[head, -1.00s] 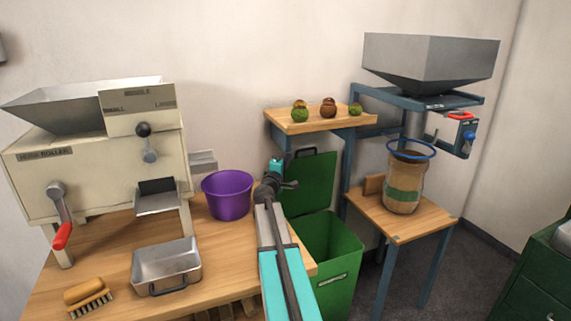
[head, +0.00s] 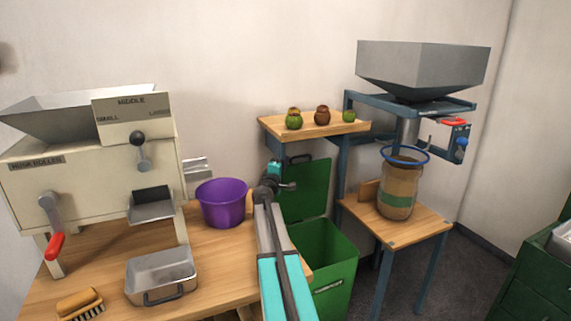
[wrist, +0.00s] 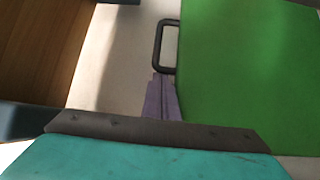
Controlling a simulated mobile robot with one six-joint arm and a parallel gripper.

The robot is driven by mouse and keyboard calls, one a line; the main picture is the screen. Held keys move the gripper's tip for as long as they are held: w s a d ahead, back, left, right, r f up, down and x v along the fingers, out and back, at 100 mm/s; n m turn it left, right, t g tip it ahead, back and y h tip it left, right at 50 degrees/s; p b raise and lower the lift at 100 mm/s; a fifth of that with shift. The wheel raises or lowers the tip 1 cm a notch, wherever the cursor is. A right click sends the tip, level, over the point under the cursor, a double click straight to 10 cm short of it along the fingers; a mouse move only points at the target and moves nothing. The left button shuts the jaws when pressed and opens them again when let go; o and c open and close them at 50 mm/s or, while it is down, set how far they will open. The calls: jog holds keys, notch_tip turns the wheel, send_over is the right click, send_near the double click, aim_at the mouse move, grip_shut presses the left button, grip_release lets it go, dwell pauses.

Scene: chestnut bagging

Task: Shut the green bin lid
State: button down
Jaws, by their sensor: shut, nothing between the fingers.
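The green bin (head: 335,262) stands on the floor between the wooden table and the small stand. Its lid (head: 308,190) is up, leaning back at the rear of the bin, and the bin's mouth is open. The lid (wrist: 250,75) fills the right of the wrist view, with a dark handle (wrist: 163,48) on its edge. My gripper (wrist: 162,80) is shut and empty, its fingertips close to the handle; I cannot tell whether they touch it.
A purple bucket (head: 222,203) and a metal tray (head: 161,275) are on the table left of my arm. A shelf (head: 312,126) with several chestnut-like objects juts out above the lid.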

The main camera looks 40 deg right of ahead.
jog(key=s+a+f+b, duration=0.1)
jog(key=s+a+b, duration=0.1)
jog(key=s, duration=0.4)
jog(key=s+a+f+b, duration=0.2)
jog(key=s+a+b, duration=0.1)
jog(key=s+b, duration=0.2)
jog(key=shift+s+f, duration=0.25)
jog(key=shift+s, duration=0.35)
jog(key=shift+r, duration=0.1)
jog(key=s+a+r+b, duration=0.3)
jog(key=s+a+b, duration=0.2)
jog(key=s, duration=0.1)
jog(key=shift+a+r, duration=0.25)
jog(key=shift+r, duration=0.15)
dwell(0.9)
jog(key=b, duration=0.2)
jog(key=s+b, duration=0.1)
jog(key=b, duration=0.1)
jog(key=shift+a+r, duration=0.1)
jog(key=shift+a, duration=0.15)
